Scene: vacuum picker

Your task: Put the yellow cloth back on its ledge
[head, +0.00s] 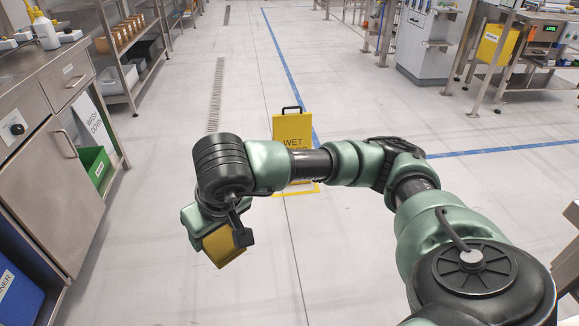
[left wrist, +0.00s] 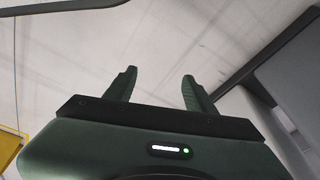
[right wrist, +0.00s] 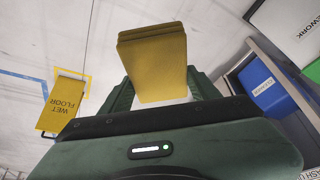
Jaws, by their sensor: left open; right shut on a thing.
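The yellow cloth (head: 225,246) is a folded, thick pad. My right gripper (head: 216,234) is shut on it and holds it up over the open floor, left of the picture's middle in the head view. In the right wrist view the cloth (right wrist: 153,62) stands out between the two fingers, with its layered edge at the far end. My left gripper (left wrist: 159,82) shows only in the left wrist view. Its fingers are apart with nothing between them. I cannot make out which surface is the cloth's ledge.
A steel counter (head: 50,175) with drawers and doors runs along the left, with a green bin (head: 95,165) and a blue bin (head: 15,290) under it. A yellow wet-floor sign (head: 293,128) stands ahead, behind my right arm. The floor between is clear.

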